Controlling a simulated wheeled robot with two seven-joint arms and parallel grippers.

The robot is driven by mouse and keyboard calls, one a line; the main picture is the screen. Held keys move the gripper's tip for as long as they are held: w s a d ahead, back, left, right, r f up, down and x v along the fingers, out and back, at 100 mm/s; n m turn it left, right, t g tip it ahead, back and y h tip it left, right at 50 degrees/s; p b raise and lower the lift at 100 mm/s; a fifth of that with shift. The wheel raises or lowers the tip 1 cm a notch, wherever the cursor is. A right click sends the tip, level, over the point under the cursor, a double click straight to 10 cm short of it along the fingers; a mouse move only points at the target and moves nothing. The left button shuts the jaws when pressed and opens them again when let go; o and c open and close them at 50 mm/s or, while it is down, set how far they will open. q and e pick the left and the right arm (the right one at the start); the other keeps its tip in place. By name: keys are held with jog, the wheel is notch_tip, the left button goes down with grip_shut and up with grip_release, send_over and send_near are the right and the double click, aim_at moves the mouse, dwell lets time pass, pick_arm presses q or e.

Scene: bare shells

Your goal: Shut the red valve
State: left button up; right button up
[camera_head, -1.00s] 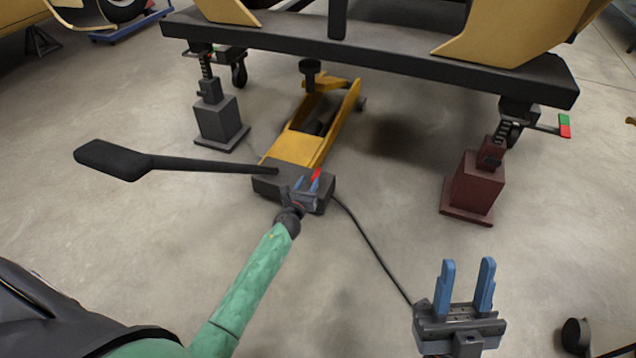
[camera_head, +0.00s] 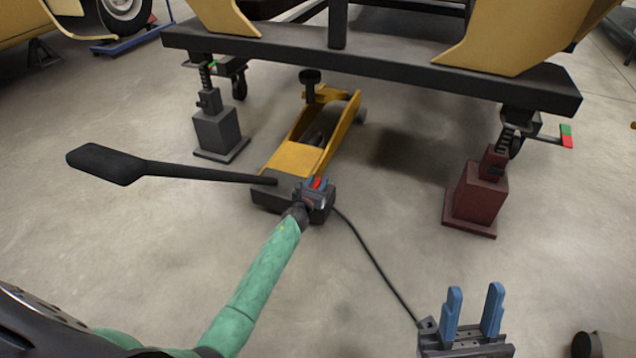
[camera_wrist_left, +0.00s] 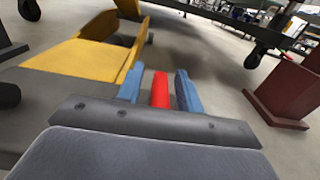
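The red valve (camera_head: 317,183) is a small red handle on the dark block at the near end of the yellow floor jack (camera_head: 297,158). My left gripper (camera_head: 318,181) is at this block, with its blue fingers on either side of the valve. In the left wrist view the red valve (camera_wrist_left: 160,90) stands between the two fingers, with a narrow gap on each side, so the gripper is open around it. The valve's lower part is hidden by the gripper body. My right gripper (camera_head: 472,312) is open and empty above the floor at the lower right.
The jack's long black handle (camera_head: 190,171) reaches out to the left. A black cable (camera_head: 372,258) runs across the floor. A grey stand (camera_head: 217,130) and a dark red stand (camera_head: 476,194) stand under the black frame (camera_head: 370,57). The floor at the front left is clear.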

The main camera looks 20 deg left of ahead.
pick_arm(q)
jog(key=shift+w, duration=0.25)
grip_shut()
